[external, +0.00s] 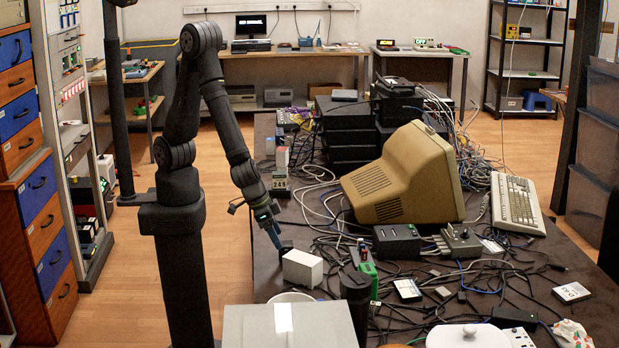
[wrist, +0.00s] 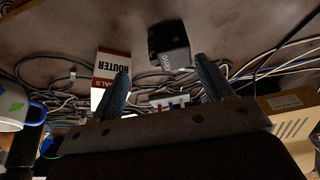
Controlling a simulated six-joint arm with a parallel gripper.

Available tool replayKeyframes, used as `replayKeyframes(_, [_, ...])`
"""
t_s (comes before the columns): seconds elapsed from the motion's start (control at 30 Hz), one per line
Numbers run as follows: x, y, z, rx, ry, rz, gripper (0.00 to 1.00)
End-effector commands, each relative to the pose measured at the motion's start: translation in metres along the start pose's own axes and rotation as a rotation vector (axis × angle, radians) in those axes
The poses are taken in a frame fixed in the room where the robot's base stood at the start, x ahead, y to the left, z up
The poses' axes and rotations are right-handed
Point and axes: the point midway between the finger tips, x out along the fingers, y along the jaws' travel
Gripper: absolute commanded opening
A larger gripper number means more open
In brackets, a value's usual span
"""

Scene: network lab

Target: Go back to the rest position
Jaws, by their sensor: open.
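My arm rises from its dark column at the left of the external view and bends down over the table (external: 590,290). My gripper (external: 277,236) points down just above the table's left part. In the wrist view my gripper (wrist: 161,66) has its two blue fingers spread wide apart, with nothing held between them. A dark box (wrist: 170,43) lies on the table beyond the gap between the fingers. A red and white box marked ROUTER (wrist: 109,66) shows beside the left finger.
A white box (external: 302,269) stands close to my gripper. A beige monitor (external: 405,175), a keyboard (external: 517,203) and a black power unit (external: 397,241) stand further right among tangled cables. Stacked black devices (external: 348,130) are behind.

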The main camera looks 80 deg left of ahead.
Motion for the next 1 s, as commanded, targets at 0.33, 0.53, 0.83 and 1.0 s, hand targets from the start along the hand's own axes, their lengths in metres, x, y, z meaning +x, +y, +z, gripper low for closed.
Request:
replayKeyframes(0.33, [-0.047,0.022,0.032,0.004,0.002,0.004,0.72])
replayKeyframes(0.53, [-0.072,0.033,0.049,0.004,0.001,0.005,0.72])
replayKeyframes(0.83, [-0.112,0.035,0.036,-0.003,0.003,0.004,0.72])
replayKeyframes(1.0, [-0.118,0.029,0.019,-0.034,0.0,-0.014,0.72])
